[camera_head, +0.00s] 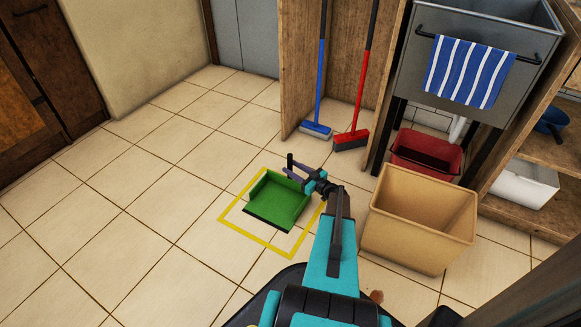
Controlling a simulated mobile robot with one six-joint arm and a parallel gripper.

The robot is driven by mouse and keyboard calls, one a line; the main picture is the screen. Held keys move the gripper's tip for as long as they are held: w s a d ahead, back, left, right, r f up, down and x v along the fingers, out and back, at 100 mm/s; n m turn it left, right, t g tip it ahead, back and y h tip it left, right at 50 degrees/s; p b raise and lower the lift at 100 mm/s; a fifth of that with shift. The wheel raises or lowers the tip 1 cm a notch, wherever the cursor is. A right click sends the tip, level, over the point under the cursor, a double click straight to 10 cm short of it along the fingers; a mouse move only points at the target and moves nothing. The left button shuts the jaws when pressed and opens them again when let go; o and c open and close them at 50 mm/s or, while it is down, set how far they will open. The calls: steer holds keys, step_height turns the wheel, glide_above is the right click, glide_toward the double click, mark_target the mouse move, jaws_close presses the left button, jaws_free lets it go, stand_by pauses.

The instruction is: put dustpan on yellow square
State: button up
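The green dustpan (277,202) lies inside the yellow square outline (239,228) on the tiled floor. Its black front lip points toward the lower left. My gripper (297,170) is at the dustpan's upper right edge, low over the square's right part. The fingers look dark and small; whether they touch the dustpan, or are open or shut, I cannot tell. My arm covers the right corner of the square.
A tan bin (418,222) stands just right of my arm, with a red bin (426,155) behind it. A blue broom (318,128) and a red broom (352,138) lean in the wooden shelving. A sink with a striped towel (468,72) is upper right. Floor at left is clear.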

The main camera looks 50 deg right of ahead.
steer(key=shift+s+d+p, duration=0.1)
steer(key=shift+s+p, duration=0.65)
steer(key=shift+s, duration=2.2)
steer(key=w+a+r+g+y+p, duration=0.2)
steer(key=a+g+y+p, duration=0.3)
steer(key=a, duration=1.2)
steer(key=w+a+r+g+y+p, duration=0.1)
steer(key=a+r+g+y+p, duration=0.45)
steer(key=a, duration=1.05)
steer(key=s+a+r+g+h+p, duration=0.25)
steer(key=s+a+g+p, duration=0.25)
steer(key=s+a+p, duration=0.4)
steer(key=s+a+r+g+h+p, duration=0.3)
steer(key=s+a+p, duration=0.35)
steer(key=a, duration=0.55)
steer(key=s+r+g+h+p, duration=0.4)
steer(key=s+r+h+p, duration=0.2)
steer(key=s+r+p, duration=0.3)
steer(key=s+r, duration=0.2)
steer(key=s, duration=0.1)
steer(key=shift+s+g, duration=0.25)
steer(key=shift+g, duration=0.1)
